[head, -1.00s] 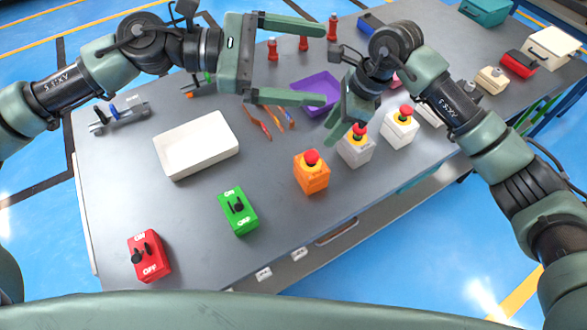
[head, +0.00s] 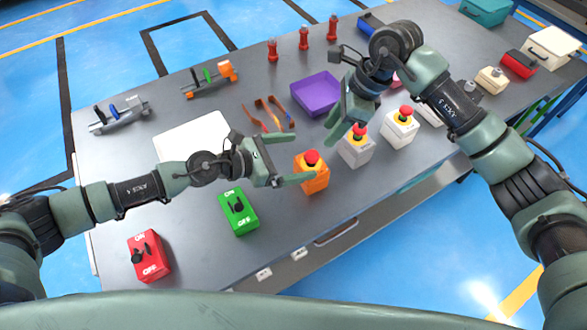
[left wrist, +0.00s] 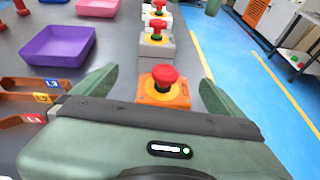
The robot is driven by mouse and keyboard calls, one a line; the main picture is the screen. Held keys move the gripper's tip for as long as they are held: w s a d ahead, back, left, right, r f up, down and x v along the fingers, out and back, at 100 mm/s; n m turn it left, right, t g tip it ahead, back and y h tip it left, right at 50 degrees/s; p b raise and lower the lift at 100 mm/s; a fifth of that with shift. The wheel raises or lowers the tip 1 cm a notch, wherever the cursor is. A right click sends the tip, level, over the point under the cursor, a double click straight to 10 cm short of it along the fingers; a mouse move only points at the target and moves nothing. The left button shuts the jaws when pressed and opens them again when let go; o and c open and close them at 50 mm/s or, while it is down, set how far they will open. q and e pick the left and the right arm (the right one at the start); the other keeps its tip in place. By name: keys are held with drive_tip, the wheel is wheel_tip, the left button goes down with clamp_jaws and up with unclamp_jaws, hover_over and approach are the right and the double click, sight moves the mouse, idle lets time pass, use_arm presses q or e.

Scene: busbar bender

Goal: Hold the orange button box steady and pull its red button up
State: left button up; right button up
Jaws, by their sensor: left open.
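The orange button box (head: 313,182) stands on the grey table with its red button (head: 312,157) on top, over a yellow collar. In the left wrist view the box (left wrist: 163,98) and red button (left wrist: 165,75) lie ahead, between the spread fingers. My left gripper (head: 304,158) is open at the box's left side, its lower finger overlapping the box in the head view; whether it touches is unclear.
Two white button boxes (head: 356,150) (head: 400,131) stand to the right. A green switch box (head: 238,212) and a red switch box (head: 149,256) stand to the left. A purple tray (head: 316,94) lies behind. The table's front edge is close to the orange box.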

sight(301, 170)
use_arm(q)
drive_tip(key=f, duration=0.1)
drive_tip(key=s+f, duration=0.1)
drive_tip(key=f, duration=0.1)
drive_tip(key=shift+s+f+n, duration=0.15)
drive_tip(key=shift+f+n, duration=0.15)
drive_tip(key=shift+n, duration=0.1)
drive_tip(key=shift+d+f, duration=0.1)
drive_tip(key=shift+f, duration=0.25)
drive_tip(key=shift+y, duration=0.3)
drive_tip(key=x, duration=0.7)
drive_tip(key=shift+d, duration=0.1)
drive_tip(key=shift+c, duration=0.3)
